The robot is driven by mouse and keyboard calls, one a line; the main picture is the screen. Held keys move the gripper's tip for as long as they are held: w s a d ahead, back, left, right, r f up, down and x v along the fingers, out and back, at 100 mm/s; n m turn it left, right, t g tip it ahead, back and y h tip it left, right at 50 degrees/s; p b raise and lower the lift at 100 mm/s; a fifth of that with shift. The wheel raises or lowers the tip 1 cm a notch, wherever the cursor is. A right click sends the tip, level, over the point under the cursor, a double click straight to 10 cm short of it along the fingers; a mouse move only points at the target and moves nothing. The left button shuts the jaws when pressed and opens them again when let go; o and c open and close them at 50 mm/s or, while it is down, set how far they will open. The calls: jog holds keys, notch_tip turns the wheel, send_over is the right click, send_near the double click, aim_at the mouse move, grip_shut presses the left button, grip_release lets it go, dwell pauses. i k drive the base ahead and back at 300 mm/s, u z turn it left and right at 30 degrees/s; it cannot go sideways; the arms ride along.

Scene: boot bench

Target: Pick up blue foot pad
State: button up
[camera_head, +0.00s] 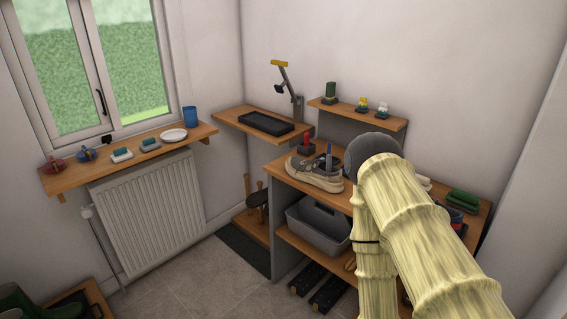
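I cannot pick out a blue foot pad for certain. A small blue item (86,154) sits on the window shelf, beside a similar red item (56,164). A narrow blue item (329,154) stands upright at the grey-brown shoe (315,174) on the bench; a red item (306,144) stands just behind the shoe. I cannot tell whether the blue one is in the shoe or behind it. My pale yellow arm covers the bench's middle. My gripper does not show, so its state and any load are hidden.
The window shelf (62,183) also holds two brushes, a white plate (173,135) and a blue cup (190,117). A black tray (266,123) lies on the corner shelf. A grey bin (318,228) sits under the bench. Tiled floor (205,280) is clear at centre left.

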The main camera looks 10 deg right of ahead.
aim_at(328, 146)
jog(key=u, duration=0.95)
jog(key=i, duration=1.1)
jog(key=z, duration=1.25)
jog(key=i, duration=0.7)
jog(key=z, duration=0.75)
